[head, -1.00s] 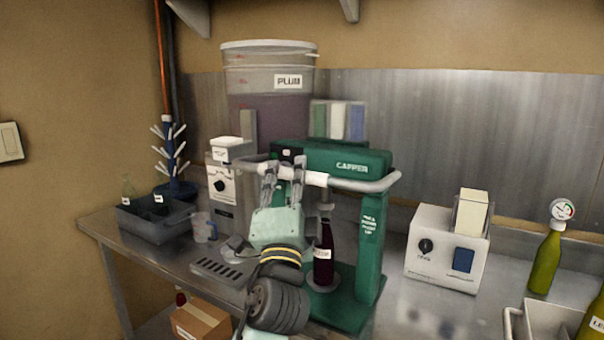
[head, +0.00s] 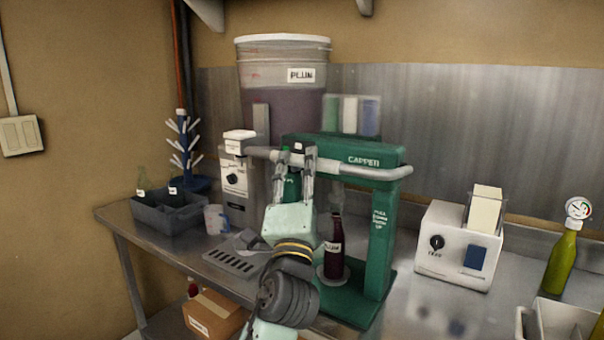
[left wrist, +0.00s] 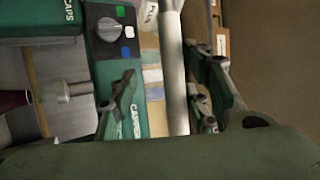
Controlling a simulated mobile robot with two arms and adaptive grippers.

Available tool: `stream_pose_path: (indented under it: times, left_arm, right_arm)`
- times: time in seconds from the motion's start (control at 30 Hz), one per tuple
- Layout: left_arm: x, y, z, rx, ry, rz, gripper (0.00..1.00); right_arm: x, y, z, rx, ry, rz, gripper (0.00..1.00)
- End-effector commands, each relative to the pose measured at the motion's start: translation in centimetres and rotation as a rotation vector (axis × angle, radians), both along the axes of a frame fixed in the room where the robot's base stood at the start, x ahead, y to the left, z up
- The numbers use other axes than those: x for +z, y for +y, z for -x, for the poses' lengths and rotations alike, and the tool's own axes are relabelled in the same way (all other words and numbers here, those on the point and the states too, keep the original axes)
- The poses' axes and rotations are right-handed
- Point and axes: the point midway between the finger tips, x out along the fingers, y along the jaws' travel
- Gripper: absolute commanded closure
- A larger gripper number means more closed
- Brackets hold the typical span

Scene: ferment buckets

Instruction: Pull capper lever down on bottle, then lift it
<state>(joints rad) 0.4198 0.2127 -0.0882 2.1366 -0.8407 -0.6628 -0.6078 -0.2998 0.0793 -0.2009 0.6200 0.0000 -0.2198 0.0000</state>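The green capper (head: 385,225) stands on the steel bench, its grey lever bar (head: 375,172) running across its front at the height of its top. A dark bottle (head: 335,248) with a pale label stands upright on the capper's round plate, below the capping head. My left gripper (head: 296,158) is at the lever bar, left of the bottle. In the left wrist view, the bar (left wrist: 173,70) passes between the two fingers (left wrist: 165,95), with a gap beside the left finger. The fingers are apart. My right gripper is not in view.
The plum bucket (head: 283,90) and a white dispenser (head: 237,180) stand behind and left of the capper. A white box device (head: 455,250) and a green bottle with a gauge (head: 562,260) are to the right. A dark crate (head: 170,215) is at left.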

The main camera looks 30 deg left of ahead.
Motion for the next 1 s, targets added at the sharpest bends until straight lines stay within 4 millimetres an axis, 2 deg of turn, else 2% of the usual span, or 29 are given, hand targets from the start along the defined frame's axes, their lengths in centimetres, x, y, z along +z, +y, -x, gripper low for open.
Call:
stream_pose_path:
  times: [0.03, 0.23, 0.37, 0.8, 1.0]
  left_arm:
    - [-0.6, 0.1, -0.3, -0.001, 0.013, 0.006, 0.62]
    - [-0.6, 0.1, -0.2, 0.001, 0.013, 0.007, 0.62]
    - [-1.3, -0.4, 0.6, -0.001, 0.015, 0.008, 0.62]
    - [-5.1, -3.5, 7.5, -0.001, 0.005, 0.004, 0.62]
    - [-6.0, -4.2, 9.2, -0.001, 0.001, 0.001, 0.62]
  right_arm:
    - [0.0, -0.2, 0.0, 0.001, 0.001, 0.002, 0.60]
    - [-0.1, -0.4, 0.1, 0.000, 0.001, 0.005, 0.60]
    - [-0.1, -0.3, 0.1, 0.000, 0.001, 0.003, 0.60]
    - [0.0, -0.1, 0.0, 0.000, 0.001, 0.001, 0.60]
    - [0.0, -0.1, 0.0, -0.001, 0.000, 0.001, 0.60]
